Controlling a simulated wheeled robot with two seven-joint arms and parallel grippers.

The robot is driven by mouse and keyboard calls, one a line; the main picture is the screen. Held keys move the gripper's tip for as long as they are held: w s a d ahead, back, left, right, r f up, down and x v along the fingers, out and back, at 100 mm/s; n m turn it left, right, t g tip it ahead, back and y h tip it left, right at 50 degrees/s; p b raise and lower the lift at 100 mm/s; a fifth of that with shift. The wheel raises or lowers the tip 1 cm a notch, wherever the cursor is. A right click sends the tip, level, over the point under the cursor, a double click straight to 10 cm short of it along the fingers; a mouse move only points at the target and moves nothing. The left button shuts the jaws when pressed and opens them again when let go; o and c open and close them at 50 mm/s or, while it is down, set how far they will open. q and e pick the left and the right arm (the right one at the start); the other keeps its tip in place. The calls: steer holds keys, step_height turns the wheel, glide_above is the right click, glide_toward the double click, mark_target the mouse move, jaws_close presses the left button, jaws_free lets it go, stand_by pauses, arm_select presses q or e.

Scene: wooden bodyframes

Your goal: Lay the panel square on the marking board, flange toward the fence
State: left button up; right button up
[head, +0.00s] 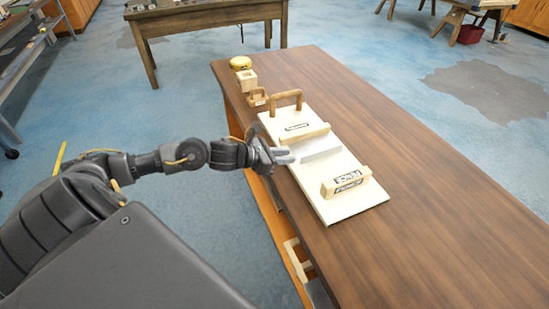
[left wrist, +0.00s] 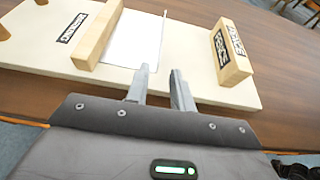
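The cream marking board (head: 338,208) lies on the brown table along its left edge. A block labelled FENCE (head: 346,182) stands across its near end; it also shows in the left wrist view (left wrist: 231,52). A thin pale panel (head: 320,147) lies on the board between the fence and a plain wooden bar (head: 305,136); it shows white in the left wrist view (left wrist: 135,38). My left gripper (head: 290,154) is at the board's left edge beside the panel. Its fingers (left wrist: 159,72) are apart and empty. My right gripper is out of view.
A wooden handle (head: 286,96) stands at the board's far end. The right side of the table (head: 430,150) is clear.

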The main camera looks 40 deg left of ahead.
arm_select(q)
steer(key=v, duration=0.2)
steer(key=shift+s+a, duration=0.25)
steer(key=shift+s, duration=0.1)
steer(key=shift+s+a+r+b, duration=0.25)
steer(key=shift+s+r+b, duration=0.05)
steer(key=shift+s+r, duration=0.2)
